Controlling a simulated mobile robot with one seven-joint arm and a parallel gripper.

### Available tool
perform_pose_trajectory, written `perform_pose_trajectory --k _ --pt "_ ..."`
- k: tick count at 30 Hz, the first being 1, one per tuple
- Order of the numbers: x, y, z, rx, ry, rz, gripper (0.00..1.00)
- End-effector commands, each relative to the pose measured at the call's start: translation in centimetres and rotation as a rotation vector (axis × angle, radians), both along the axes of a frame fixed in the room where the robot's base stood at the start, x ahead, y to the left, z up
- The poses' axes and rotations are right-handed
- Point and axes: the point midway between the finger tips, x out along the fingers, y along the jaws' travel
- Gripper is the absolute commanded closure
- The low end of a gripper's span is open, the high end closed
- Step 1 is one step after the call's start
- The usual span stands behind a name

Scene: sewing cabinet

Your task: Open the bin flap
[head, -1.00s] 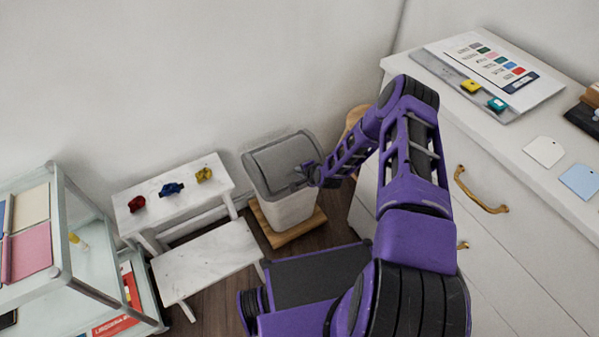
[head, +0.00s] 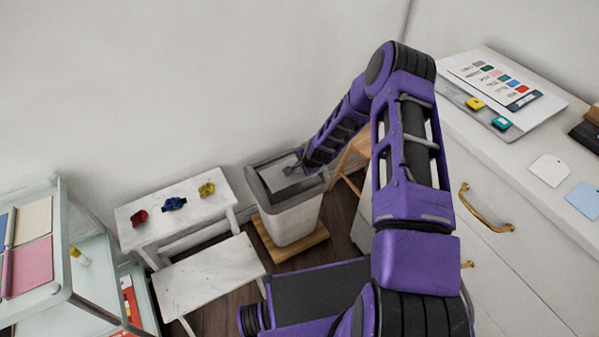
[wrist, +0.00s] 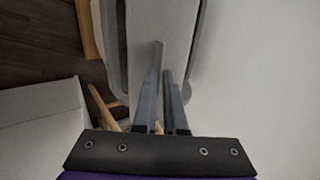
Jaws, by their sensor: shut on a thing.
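The bin (head: 290,222) is a pale grey box on a wooden base board, standing against the wall. Its flap (head: 282,184) is a light grey panel, tilted in the top opening, with a dark gap showing around it inside the rim. My gripper (head: 293,168) is at the flap's upper right part, shut on it. In the wrist view the flap (wrist: 145,28) runs up from the fingers of my gripper (wrist: 163,75). The fingers close around a narrow grey part of the flap; their tips partly hide it.
A white step stool (head: 208,272) with red, blue and yellow small items on top stands left of the bin. A glass shelf (head: 72,292) is at far left. A white drawer cabinet (head: 500,265) is at right, and a wooden stool (head: 350,160) is behind my arm.

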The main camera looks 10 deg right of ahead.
Motion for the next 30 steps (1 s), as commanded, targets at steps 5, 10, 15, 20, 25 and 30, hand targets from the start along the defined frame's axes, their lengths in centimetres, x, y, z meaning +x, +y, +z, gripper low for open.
perform_pose_trajectory --k 5,10,15,20,25,30 --pt "0.18 0.02 0.36 0.000 -0.003 -0.001 1.00" --pt "0.18 0.03 0.41 0.000 -0.003 -0.001 1.00" --pt "0.19 0.02 0.41 0.000 -0.003 -0.001 1.00" --pt "0.19 0.02 0.40 0.000 -0.003 -0.001 0.77" --pt "0.16 0.02 0.37 0.000 -0.002 -0.001 0.64" --pt "0.15 0.03 0.35 0.000 -0.002 -0.001 0.64"
